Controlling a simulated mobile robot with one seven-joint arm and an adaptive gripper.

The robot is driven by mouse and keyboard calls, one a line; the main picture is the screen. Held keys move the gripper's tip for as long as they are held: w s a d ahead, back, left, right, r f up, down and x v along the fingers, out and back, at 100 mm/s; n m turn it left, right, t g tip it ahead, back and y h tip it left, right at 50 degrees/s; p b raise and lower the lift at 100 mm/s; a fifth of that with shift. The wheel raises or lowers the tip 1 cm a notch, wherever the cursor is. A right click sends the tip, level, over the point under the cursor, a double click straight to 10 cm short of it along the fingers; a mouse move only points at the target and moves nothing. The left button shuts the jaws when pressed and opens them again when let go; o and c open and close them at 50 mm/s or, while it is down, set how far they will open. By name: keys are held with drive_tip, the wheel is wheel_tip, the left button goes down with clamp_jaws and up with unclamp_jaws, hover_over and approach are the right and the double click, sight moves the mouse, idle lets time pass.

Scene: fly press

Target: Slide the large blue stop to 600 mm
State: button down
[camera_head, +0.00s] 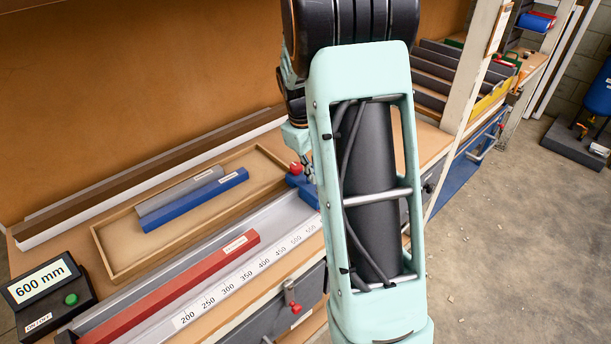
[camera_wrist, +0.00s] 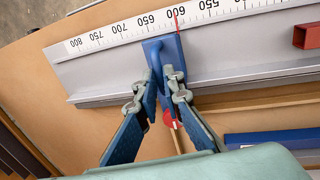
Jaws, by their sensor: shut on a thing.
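The large blue stop (camera_wrist: 166,50) sits across the grey fence channel in the wrist view. Its thin red pointer line lies at about the 600 label on the white scale (camera_wrist: 110,33). My gripper (camera_wrist: 162,80) is shut on the stop's near part, with one finger on each side. A red knob (camera_wrist: 169,118) shows between the fingers.
A display box (camera_head: 45,284) reads 600 mm and has a green button (camera_head: 71,299). A red bar (camera_head: 170,290) lies in the channel.

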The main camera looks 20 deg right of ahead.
drive_tip(key=c, duration=2)
unclamp_jaws()
drive_tip(key=shift+c, duration=0.2)
drive_tip(key=shift+r, duration=0.1)
wheel_tip(320, 180, up, 12)
drive_tip(key=a, duration=0.2)
drive_tip(key=shift+s+a, duration=0.15)
drive_tip(key=shift+s, duration=0.2)
